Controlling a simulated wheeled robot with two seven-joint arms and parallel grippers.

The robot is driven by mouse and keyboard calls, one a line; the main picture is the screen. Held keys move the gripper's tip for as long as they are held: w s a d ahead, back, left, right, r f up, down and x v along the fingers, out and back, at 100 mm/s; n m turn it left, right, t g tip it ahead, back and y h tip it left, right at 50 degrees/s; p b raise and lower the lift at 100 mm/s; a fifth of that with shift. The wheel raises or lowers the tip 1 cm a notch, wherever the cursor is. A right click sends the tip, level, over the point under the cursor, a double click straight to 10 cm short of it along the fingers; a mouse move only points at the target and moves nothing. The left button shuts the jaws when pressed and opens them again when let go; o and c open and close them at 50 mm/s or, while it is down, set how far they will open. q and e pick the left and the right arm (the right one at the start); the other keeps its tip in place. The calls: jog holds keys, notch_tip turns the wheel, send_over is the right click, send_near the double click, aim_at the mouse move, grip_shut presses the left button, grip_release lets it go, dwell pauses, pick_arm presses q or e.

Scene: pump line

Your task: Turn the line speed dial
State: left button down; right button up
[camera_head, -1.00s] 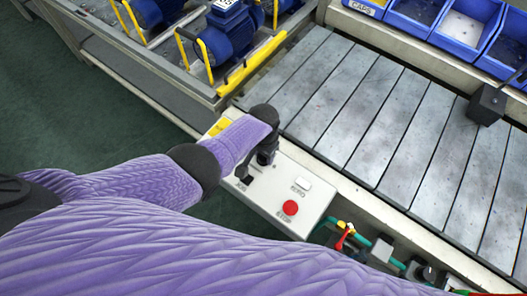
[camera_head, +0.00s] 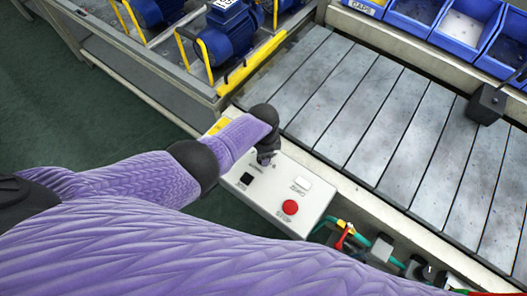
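A white control box (camera_head: 305,212) stands beside the conveyor in the middle of the view. It carries a red button (camera_head: 290,207), a pale button (camera_head: 302,184) and a black square control (camera_head: 247,178). My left gripper (camera_head: 265,159) points down at the box's upper part, beyond the black square. Its fingers look narrow and dark from above, and my wrist covers part of them. The line speed dial cannot be made out; it may be hidden under the gripper. I cannot tell whether the fingers touch it. My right gripper is not in view.
A slatted grey conveyor (camera_head: 375,115) runs along the box. Blue pumps (camera_head: 228,32) stand in a yellow-edged frame at the top left. Blue bins (camera_head: 466,22) line the top right. Tools with red and green handles (camera_head: 345,235) sit just right of the box.

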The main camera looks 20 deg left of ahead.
pick_arm(q)
jog(key=shift+m, duration=0.3)
jog(key=shift+c, duration=1.1)
grip_release()
notch_tip(320, 180, up, 10)
jog(key=p, duration=0.7)
jog(key=shift+f, duration=0.1)
